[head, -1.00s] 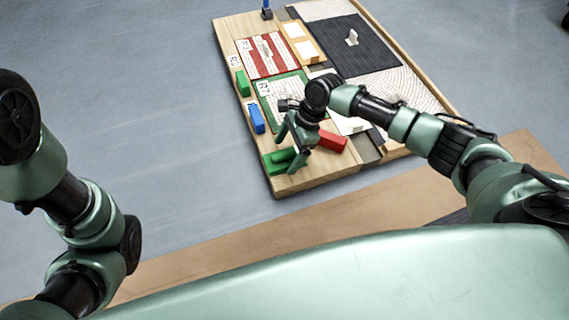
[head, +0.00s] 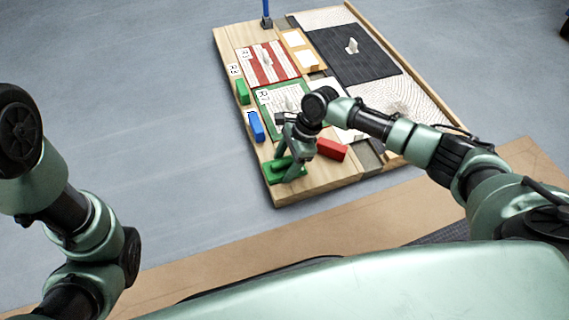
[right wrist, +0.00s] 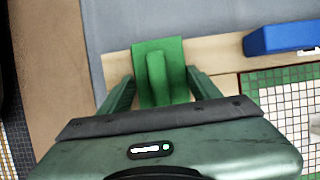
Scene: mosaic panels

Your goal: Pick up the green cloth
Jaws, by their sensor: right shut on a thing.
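The green cloth (head: 268,174) lies at the near left corner of the wooden board, partly covered by my right gripper (head: 284,167) in the head view. In the right wrist view, the cloth (right wrist: 143,50) is a flat green piece with a raised ridge along its middle. The fingers of my right gripper (right wrist: 160,76) are on either side of this ridge, shut on the cloth. The cloth still appears to be at board level. My left arm shows at the left of the head view, but its gripper is out of frame.
A blue block (head: 256,126) and a green block (head: 242,91) stand along the board's left edge. A red block (head: 331,149) lies right of my gripper. Mosaic panels, including a red-and-white one (head: 268,65) and a dark one (head: 365,55), fill the board (head: 315,182).

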